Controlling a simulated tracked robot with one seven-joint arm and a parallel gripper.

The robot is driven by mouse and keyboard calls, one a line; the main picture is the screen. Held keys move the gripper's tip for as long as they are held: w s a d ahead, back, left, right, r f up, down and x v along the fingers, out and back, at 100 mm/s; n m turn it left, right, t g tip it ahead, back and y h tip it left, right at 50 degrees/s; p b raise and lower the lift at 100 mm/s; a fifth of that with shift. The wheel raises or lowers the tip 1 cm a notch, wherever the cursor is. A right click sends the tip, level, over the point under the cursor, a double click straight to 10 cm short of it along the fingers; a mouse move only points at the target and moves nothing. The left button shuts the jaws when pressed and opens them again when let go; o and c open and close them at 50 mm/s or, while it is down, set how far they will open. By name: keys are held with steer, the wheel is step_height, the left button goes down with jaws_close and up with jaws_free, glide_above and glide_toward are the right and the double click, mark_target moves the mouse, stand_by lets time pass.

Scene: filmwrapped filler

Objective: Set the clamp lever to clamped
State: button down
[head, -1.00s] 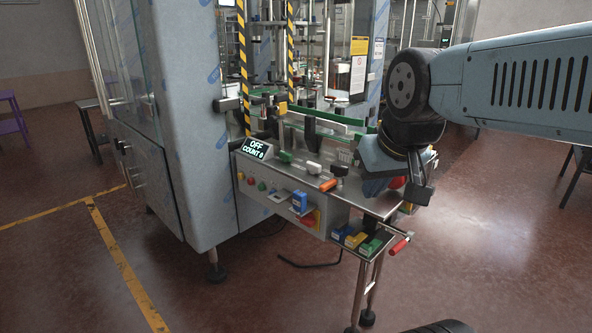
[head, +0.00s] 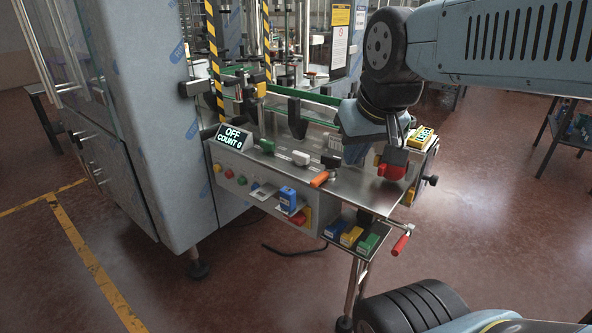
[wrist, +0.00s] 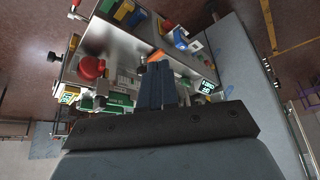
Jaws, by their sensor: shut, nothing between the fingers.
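A lever with a red grip (head: 402,243) on a metal rod sticks out from the front right corner of the steel machine table. It looks like a toggle-clamp handle, its grip slanting down to the left. An orange-handled lever (head: 321,179) lies on the table top; it also shows in the wrist view (wrist: 156,56), close to my fingertips. I cannot read a label naming either as the clamp lever. My gripper (head: 353,157) is shut and empty above the right part of the table; its blue fingers (wrist: 161,85) lie together in the wrist view.
A red dome button (wrist: 92,67) stands on the table near my gripper. The display (head: 234,137) reads OFF, COUNT 0. Coloured boxes (head: 350,236) sit on a low front shelf.

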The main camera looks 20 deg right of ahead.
mark_target(320, 179)
steer(key=w+a+f+m+g+h, duration=0.1)
steer(key=w+m+g, duration=0.2)
steer(key=w, duration=0.6)
steer(key=w+a+f+m+g+h, duration=0.1)
steer(key=w+m+g+h, duration=0.15)
steer(key=w, duration=0.55)
steer(key=w+a+f+m+g+h, duration=0.1)
steer(key=w+a+f+m+h, duration=0.1)
steer(key=w+f, duration=0.3)
steer(key=w+a+f+m+g+h, duration=0.1)
steer(key=w+a+f+m, duration=0.3)
steer(key=w, duration=0.6)
step_height(320, 179, down, 2)
steer(key=shift+a+f+h, duration=0.1)
steer(key=shift+a+h, duration=0.1)
steer(key=shift+h, duration=0.15)
steer(key=shift+s+d+f, duration=0.1)
steer(key=x, duration=1)
steer(key=shift+s, duration=0.1)
steer(key=s+d, duration=0.2)
steer(key=s, duration=0.1)
steer(key=shift+s, duration=0.1)
